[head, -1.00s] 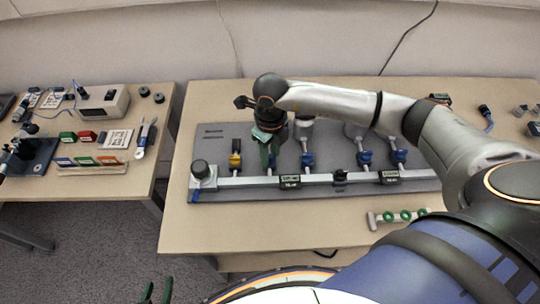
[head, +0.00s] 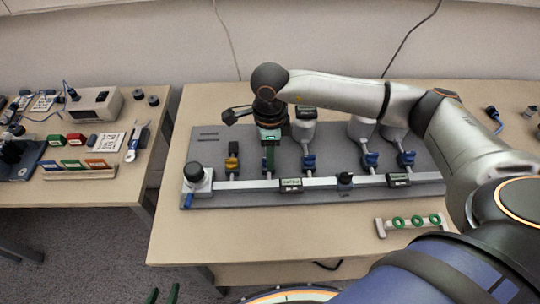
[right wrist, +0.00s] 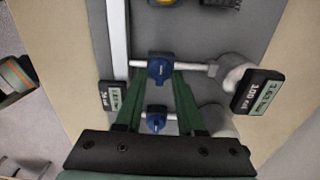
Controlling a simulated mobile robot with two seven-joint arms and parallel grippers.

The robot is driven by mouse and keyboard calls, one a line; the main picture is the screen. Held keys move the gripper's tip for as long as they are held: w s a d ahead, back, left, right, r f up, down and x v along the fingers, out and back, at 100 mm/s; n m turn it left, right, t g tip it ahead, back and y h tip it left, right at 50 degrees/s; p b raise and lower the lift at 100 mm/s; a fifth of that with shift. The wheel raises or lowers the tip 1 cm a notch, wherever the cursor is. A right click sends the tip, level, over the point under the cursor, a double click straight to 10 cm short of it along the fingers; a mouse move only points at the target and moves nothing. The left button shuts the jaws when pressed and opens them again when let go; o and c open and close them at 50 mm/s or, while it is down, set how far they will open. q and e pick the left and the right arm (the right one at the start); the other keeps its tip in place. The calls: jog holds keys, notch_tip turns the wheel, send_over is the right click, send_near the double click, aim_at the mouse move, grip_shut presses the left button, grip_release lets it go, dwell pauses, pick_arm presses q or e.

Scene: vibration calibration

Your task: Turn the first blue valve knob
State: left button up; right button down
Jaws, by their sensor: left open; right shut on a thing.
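In the right wrist view, a blue valve knob (right wrist: 160,70) sits between the green fingertips of my right gripper (right wrist: 161,74), which is shut on it. In the head view my right gripper (head: 270,170) points down onto the valve row and hides that knob. A second blue knob (head: 308,162) is just right of it; it also shows between the fingers in the right wrist view (right wrist: 155,118). Two more blue knobs (head: 370,160) and (head: 406,158) stand further right. My left gripper (head: 162,294) is open, with only its green fingertips showing at the bottom edge.
A yellow knob (head: 232,163) is left of my right gripper. A black round knob (head: 194,172) stands at the left of the grey panel (head: 212,146). A rack with green rings (head: 384,229) lies in front. Tools cover the left table (head: 60,190).

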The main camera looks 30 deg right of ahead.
dwell(0.6)
jog(key=c, duration=0.5)
grip_release()
notch_tip(320, 180, up, 13)
jog(key=shift+f, duration=0.2)
dwell(0.3)
